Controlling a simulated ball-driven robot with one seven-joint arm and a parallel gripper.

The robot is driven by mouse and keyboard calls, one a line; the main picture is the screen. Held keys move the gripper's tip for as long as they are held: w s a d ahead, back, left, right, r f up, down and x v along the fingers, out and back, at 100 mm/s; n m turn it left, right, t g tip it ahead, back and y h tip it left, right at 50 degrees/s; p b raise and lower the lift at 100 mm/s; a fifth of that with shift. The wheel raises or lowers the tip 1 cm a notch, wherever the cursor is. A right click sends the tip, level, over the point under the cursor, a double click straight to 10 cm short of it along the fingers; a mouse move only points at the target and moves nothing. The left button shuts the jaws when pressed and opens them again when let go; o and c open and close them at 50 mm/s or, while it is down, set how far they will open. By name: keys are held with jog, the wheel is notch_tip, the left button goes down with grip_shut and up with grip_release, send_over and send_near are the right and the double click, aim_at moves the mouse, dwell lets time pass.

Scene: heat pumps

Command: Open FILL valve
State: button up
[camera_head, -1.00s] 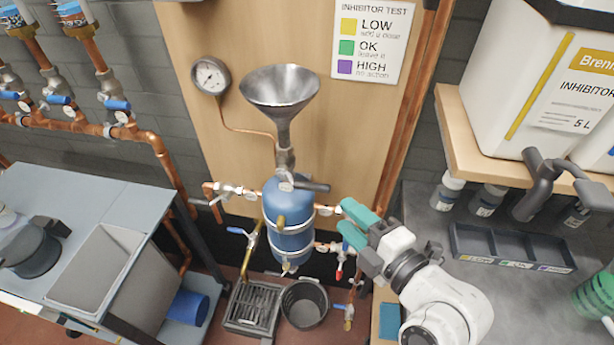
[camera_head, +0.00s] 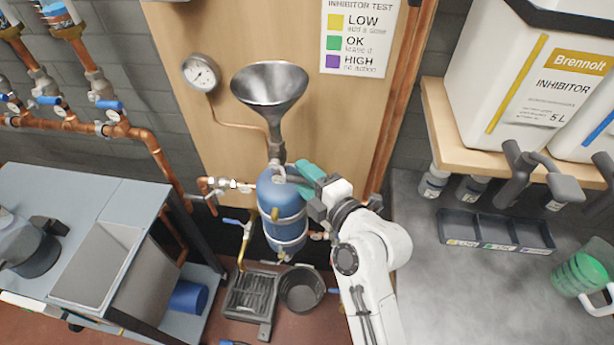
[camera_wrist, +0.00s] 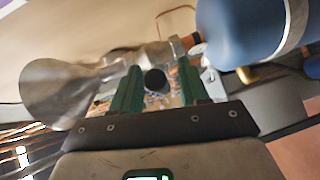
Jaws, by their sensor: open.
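The steel funnel (camera_head: 270,90) stands above the blue vessel (camera_head: 283,222) on the wooden board. Between them is the fill valve (camera_head: 277,157), a metal body on the funnel's neck. My gripper (camera_head: 303,177) is at the right of this valve, at the top of the vessel, and hides the valve's lever in the head view. In the wrist view the green fingers of my gripper (camera_wrist: 160,75) are apart. A dark round end, apparently the valve's lever (camera_wrist: 155,81), shows between them; whether a finger touches it I cannot tell. No valve label is readable.
A pressure gauge (camera_head: 201,73) is left of the funnel. A side valve (camera_head: 222,185) sits left of the vessel. A black bucket (camera_head: 302,289) and a floor drain (camera_head: 250,303) lie below. A shelf with inhibitor containers (camera_head: 540,75) is at the right.

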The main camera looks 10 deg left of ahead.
grip_shut()
dwell(0.3)
dwell(0.3)
